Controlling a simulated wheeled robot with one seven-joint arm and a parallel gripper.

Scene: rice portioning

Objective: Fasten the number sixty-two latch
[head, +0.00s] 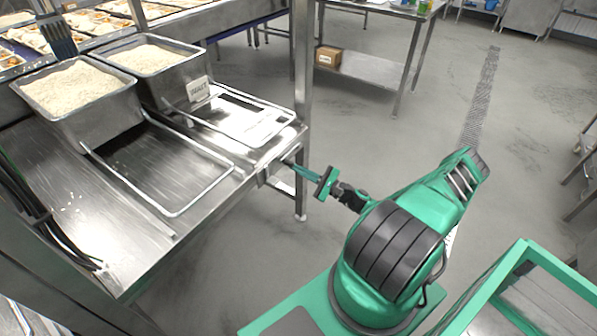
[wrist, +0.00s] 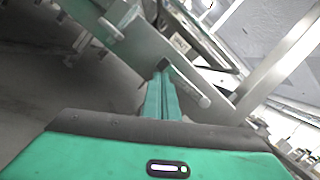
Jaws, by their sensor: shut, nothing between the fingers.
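My gripper (head: 294,165) is at the front edge of the steel rice table, its green fingers pointing left at a small metal fitting (head: 266,172) on that edge. In the wrist view my green fingers (wrist: 161,82) are closed together with nothing between them. Their tips are at a short grey bar with a rounded end (wrist: 204,102), which looks like a latch lever and lies slanted. I cannot tell whether the tips touch it. No number sixty-two can be read on it, and I cannot tell whether it is fastened.
Two steel pans of rice (head: 82,98) (head: 150,57) stand on the table, with empty wire frames (head: 190,207) in front. A small label card (head: 198,89) stands by the right pan. A steel post (head: 303,85) rises close behind my gripper.

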